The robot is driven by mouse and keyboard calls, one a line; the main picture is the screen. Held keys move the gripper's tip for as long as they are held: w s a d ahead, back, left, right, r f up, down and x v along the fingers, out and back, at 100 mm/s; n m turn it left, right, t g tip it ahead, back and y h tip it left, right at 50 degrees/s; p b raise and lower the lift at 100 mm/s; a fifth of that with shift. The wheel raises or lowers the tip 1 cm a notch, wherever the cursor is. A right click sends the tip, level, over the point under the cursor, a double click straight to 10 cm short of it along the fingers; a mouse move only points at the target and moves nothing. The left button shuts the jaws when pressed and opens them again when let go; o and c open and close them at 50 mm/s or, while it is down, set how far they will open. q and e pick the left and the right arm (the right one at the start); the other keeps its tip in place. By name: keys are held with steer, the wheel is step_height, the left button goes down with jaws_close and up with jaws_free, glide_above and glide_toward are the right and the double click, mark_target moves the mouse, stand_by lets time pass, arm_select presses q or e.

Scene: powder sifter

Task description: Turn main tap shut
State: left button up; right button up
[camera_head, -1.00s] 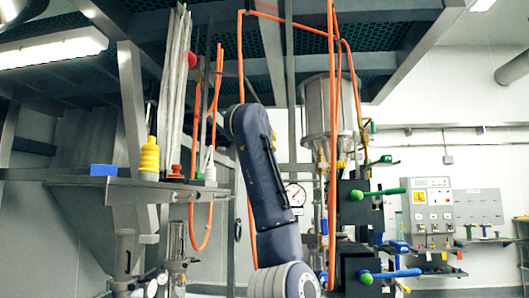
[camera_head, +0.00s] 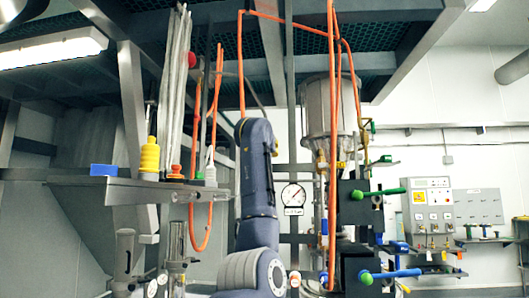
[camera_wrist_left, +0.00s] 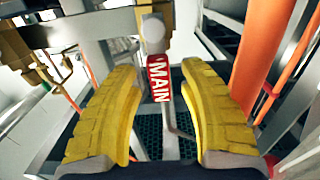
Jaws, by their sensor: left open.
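The red tag lettered MAIN (camera_wrist_left: 158,80) shows in the left wrist view, just below a pale round knob (camera_wrist_left: 153,28). I cannot tell for sure whether this knob is the tap's handle. My left gripper (camera_wrist_left: 158,70) is open, with one yellow finger on each side of the tag. The gap between the fingers and the tag is visible, and nothing is gripped. In the head view one of my arms stands upright in the middle, and its gripper is out of sight. I cannot pick out the MAIN tag there. My right gripper is not in view.
An orange pipe (camera_wrist_left: 268,45) runs close to the right finger. Brass fittings (camera_wrist_left: 32,65) lie at the left. In the head view a gauge (camera_head: 293,195), a hopper (camera_head: 325,110) and green-knobbed valves (camera_head: 357,194) stand right of my arm; a shelf (camera_head: 120,190) is at left.

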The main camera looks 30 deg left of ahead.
arm_select(q)
steer(key=shift+c, duration=0.2)
jaws_close()
